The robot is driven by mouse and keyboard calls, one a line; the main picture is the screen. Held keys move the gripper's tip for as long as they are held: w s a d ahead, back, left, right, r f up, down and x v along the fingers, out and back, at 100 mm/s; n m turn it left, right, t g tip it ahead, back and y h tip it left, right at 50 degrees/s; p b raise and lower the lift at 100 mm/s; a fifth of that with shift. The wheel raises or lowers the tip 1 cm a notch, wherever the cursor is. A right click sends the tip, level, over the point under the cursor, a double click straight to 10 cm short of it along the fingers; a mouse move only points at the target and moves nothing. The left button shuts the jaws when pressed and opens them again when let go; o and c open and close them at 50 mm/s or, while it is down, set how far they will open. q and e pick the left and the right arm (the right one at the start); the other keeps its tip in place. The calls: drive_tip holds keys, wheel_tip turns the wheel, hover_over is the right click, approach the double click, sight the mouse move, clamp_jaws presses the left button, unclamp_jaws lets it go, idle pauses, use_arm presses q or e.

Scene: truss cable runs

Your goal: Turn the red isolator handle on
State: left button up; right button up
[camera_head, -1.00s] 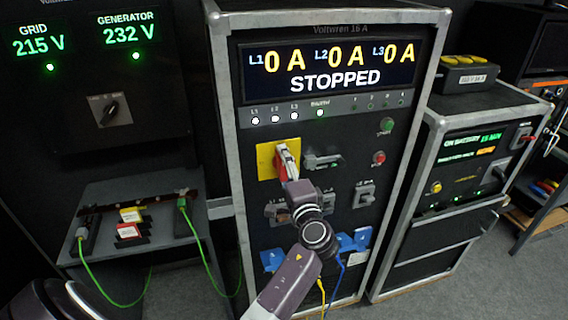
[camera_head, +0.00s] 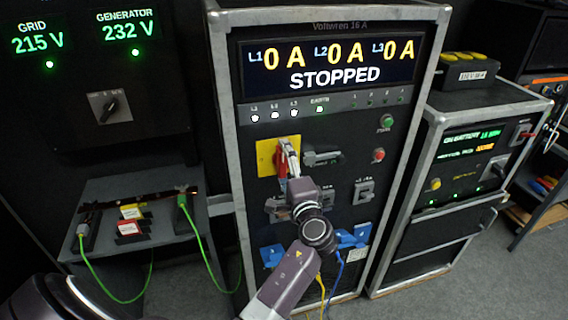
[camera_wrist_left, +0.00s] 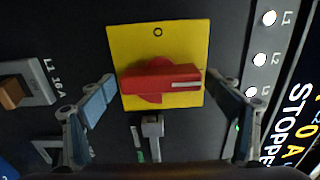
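The red isolator handle (camera_wrist_left: 160,78) sits on a yellow square plate (camera_wrist_left: 157,36) on the rack's front panel. In the left wrist view the handle lies across the picture, its white mark towards the right. My left gripper (camera_wrist_left: 165,98) is open, with one finger off each end of the handle and a gap on both sides. In the head view the left gripper (camera_head: 288,160) is in front of the yellow plate (camera_head: 265,154) and partly covers the red handle (camera_head: 280,163). My right gripper does not show in the head view.
The rack's display (camera_head: 328,66) reads STOPPED with 0 A on three lines. A lever (camera_head: 322,156), a green button (camera_head: 387,122) and a red button (camera_head: 378,155) are right of the handle. Blue connectors (camera_head: 352,238) with cables sit below. A shelf (camera_head: 150,190) stands left.

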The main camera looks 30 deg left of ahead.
use_arm(q)
drive_tip(key=v, duration=1.2)
idle(0.3)
